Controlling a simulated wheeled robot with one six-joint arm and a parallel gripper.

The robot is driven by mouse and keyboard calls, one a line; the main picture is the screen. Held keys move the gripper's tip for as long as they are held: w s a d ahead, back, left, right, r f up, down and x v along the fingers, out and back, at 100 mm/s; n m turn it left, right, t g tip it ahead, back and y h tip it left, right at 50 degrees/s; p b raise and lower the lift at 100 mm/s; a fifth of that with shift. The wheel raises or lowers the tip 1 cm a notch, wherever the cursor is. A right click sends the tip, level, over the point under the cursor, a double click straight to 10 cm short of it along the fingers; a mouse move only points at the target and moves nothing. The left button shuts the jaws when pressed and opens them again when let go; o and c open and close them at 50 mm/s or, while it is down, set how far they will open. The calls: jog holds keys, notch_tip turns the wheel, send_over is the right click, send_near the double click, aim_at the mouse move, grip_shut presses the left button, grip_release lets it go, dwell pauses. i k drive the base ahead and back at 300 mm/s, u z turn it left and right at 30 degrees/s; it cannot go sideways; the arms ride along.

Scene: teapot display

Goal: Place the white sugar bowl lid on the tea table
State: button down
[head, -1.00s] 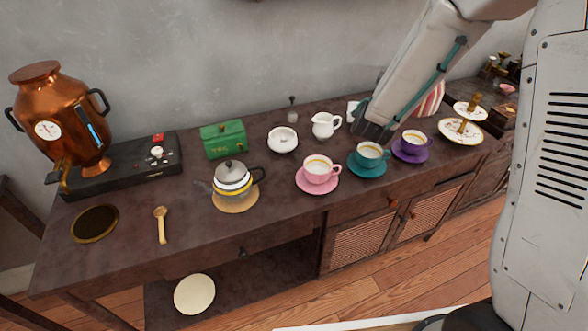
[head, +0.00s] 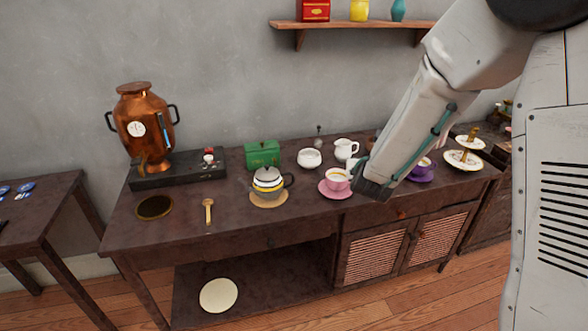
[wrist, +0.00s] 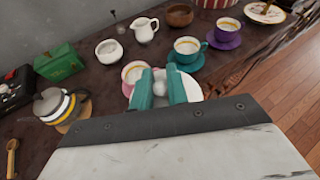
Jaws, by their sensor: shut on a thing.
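My gripper (wrist: 161,76) is shut on the white lid (wrist: 159,91), with its teal fingers on either side of the knob. The lid's white rim shows beside the fingers, above the cabinet top. In the head view my arm hides the fingertips, and a bit of the white lid (head: 352,163) shows at the gripper's left. The white sugar bowl (head: 309,158) stands open near the back of the dark wooden cabinet (head: 235,232); it also shows in the wrist view (wrist: 109,51). A separate small dark table (head: 38,206) is at the left edge, partly out of view.
A copper samovar (head: 145,125), green box (head: 262,154), teapot (head: 268,182), white creamer (head: 346,148) and pink cup (head: 337,181) stand on the cabinet. Teal (wrist: 187,48) and purple (wrist: 228,31) cups are farther right.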

aim_at(252, 181)
jog(key=u, duration=0.7)
jog(key=i, duration=1.4)
jog(key=z, duration=0.4)
